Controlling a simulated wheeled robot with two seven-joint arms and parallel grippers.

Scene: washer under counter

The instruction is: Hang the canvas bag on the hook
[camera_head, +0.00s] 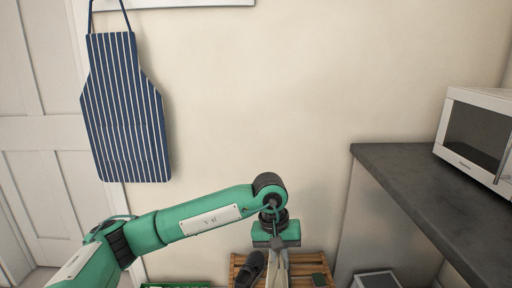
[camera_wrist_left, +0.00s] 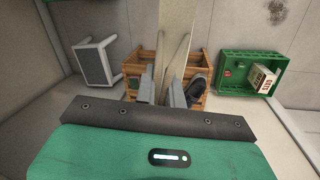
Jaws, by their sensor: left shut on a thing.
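My left gripper (camera_head: 276,246) points down in front of the cream wall. It is shut on the canvas bag (camera_head: 277,272), a beige piece of cloth that hangs below it and is cut off by the bottom edge. In the left wrist view the bag (camera_wrist_left: 178,22) shows as a beige strip, with straps running to the fingers (camera_wrist_left: 162,88). A white rail (camera_head: 175,4) crosses the wall at the top left, with a blue striped apron (camera_head: 126,108) hanging below it. No bare hook can be made out. My right gripper is not in view.
A slatted wooden rack (camera_head: 318,268) with a dark shoe (camera_head: 252,268) stands below the gripper. A green crate (camera_wrist_left: 236,72) with a carton (camera_wrist_left: 262,78) and a grey-topped stool (camera_wrist_left: 93,62) flank it. A dark counter (camera_head: 420,190) with a microwave (camera_head: 478,135) is at right.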

